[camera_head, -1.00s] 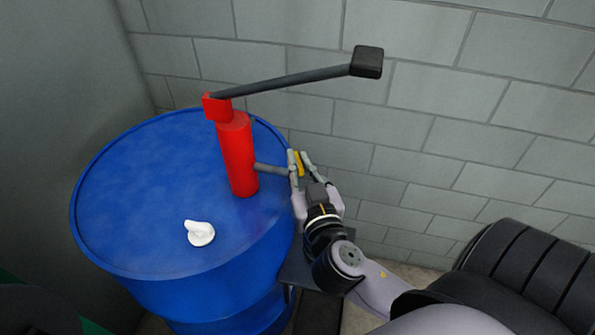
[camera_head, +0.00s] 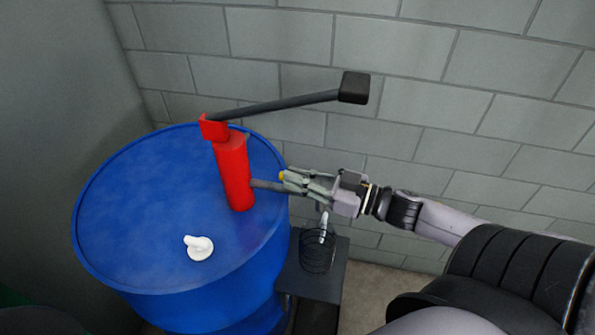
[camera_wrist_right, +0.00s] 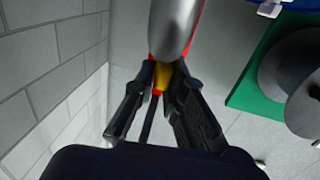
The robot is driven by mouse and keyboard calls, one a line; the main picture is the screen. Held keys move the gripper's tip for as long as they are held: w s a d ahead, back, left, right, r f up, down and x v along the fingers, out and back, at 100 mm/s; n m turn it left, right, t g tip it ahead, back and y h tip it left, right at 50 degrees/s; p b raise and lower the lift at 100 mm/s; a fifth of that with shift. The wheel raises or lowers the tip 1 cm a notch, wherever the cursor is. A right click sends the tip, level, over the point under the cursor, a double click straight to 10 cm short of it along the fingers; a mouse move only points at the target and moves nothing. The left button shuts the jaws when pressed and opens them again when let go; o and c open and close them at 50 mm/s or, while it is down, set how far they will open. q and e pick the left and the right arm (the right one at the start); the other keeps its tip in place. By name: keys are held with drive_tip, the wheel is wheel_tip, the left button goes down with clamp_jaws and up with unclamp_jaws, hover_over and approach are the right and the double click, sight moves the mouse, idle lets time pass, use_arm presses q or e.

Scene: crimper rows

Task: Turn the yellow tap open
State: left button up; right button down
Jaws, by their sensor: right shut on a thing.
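The yellow tap (camera_head: 282,175) sits on the grey spout of the red pump (camera_head: 234,172), which stands upright on the blue drum (camera_head: 140,215). Only a small yellow part shows in the head view, mostly hidden by the fingers. My right gripper (camera_head: 287,181) is at the spout's end, its fingers shut on the tap. In the right wrist view the yellow tap (camera_wrist_right: 162,76) lies between the two dark fingertips (camera_wrist_right: 163,82), just below the grey spout. My left gripper is not in view.
The pump's long handle (camera_head: 275,104) with its black grip reaches right above my right gripper. A white cap (camera_head: 198,247) is on the drum top. A wire-like container (camera_head: 318,250) stands on a dark stand (camera_head: 328,275) below the spout. A block wall is behind.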

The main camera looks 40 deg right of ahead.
drive_tip(key=shift+w+d+n+g+y+p, duration=0.1)
drive_tip(key=shift+n+g+y+p, duration=0.2)
drive_tip(key=shift+n+g+y, duration=0.6)
drive_tip(key=shift+f, duration=0.15)
drive_tip(key=c, duration=1.6)
unclamp_jaws()
drive_tip(key=shift+c, duration=0.2)
drive_tip(key=v, duration=1.2)
drive_tip(key=shift+f, duration=0.15)
